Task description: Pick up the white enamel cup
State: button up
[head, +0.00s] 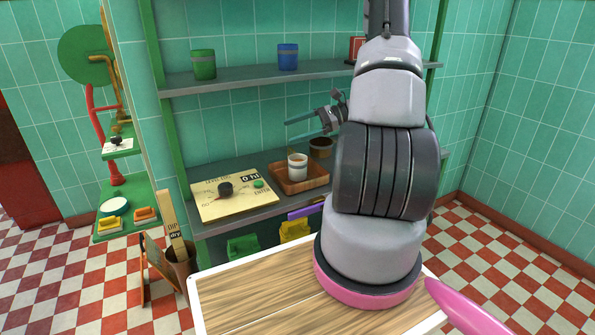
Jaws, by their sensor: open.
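The white cup (297,167), with a grey band, stands upright in a square wooden tray (316,181) on the lower shelf. My gripper (290,130) is open and empty. Its two fingers point left, and in the picture it is above the cup and apart from it. My arm comes in from the right and hides the right part of the shelf. Nothing covers the cup itself.
A cream panel (235,203) with a black knob and a green button lies left of the tray. The upper shelf (240,78) holds a green canister (204,65) and a blue canister (288,57). A wooden tabletop (250,295) is in front.

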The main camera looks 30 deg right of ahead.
aim_at(298, 168)
jog(key=d+f+m+t, duration=0.2)
jog(key=d+f, duration=0.1)
jog(key=f, duration=0.1)
jog(key=d+f+m+t, duration=0.2)
jog(key=f+m, duration=0.1)
jog(key=f, duration=0.1)
jog(key=w+d+f+m+t, duration=0.1)
jog(key=d+f+m+t, duration=0.1)
jog(key=d+f+t, duration=0.1)
jog(key=shift+d+f, duration=0.3)
jog(key=shift+f, duration=0.35)
jog(key=shift+d+f+m, duration=0.1)
jog(key=shift+f+m, duration=0.2)
jog(key=shift+m, duration=0.1)
jog(key=x, duration=1)
jog(key=shift+w+d+f, duration=0.15)
jog(key=shift+w+f, duration=0.2)
jog(key=shift+w, duration=0.1)
jog(key=c, duration=1.2)
jog(key=shift+r, duration=0.15)
